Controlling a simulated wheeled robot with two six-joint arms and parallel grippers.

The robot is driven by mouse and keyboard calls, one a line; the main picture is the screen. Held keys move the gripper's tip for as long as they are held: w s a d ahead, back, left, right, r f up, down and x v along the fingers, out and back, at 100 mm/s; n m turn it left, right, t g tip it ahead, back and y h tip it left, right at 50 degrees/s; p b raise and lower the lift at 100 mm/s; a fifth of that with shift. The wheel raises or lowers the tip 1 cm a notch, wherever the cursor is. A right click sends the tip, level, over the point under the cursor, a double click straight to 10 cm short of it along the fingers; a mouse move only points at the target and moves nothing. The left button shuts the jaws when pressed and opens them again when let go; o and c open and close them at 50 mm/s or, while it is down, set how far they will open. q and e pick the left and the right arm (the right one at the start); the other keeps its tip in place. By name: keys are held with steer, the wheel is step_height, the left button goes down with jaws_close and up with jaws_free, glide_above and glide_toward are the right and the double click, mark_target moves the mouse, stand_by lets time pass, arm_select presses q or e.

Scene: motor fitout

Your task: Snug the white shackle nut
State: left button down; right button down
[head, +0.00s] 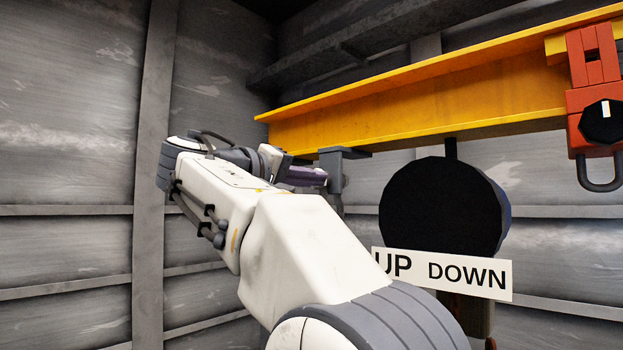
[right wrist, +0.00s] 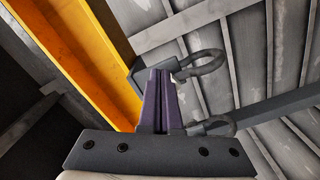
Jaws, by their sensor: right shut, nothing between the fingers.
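My right gripper (head: 322,177) reaches up under the yellow beam, close beside the grey hanging bracket (head: 336,166). In the right wrist view its purple fingers (right wrist: 158,78) are together with nothing between them. A dark grey shackle (right wrist: 208,63) shows just right of the fingertips, by the bracket (right wrist: 141,76). A small pale spot (right wrist: 173,78) lies between the fingertips and this shackle; it may be the white nut, but it is too small to be sure. Whether the fingers touch it I cannot tell. A second shackle (right wrist: 217,125) shows lower right. My left gripper is not in view.
The yellow beam (head: 420,98) runs overhead to the right. A red block with a dark knob and hook (head: 594,90) hangs at its right end. A black round drum (head: 440,208) hangs below it, above an UP DOWN sign (head: 442,273). Grey ribbed walls (head: 70,130) stand behind.

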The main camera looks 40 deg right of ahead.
steer(key=shift+w+d, duration=0.15)
steer(key=shift+d, duration=0.95)
steer(key=shift+w, duration=0.35)
steer(key=shift+f, duration=0.25)
steer(key=shift+w+f+b, duration=0.35)
steer(key=shift+f+b, duration=0.2)
steer(key=shift+b, duration=0.5)
steer(key=shift+a+r, duration=0.1)
steer(key=shift+s, duration=0.1)
steer(key=s+a+b, duration=0.1)
steer(key=a, duration=0.5)
steer(key=shift+f, duration=0.2)
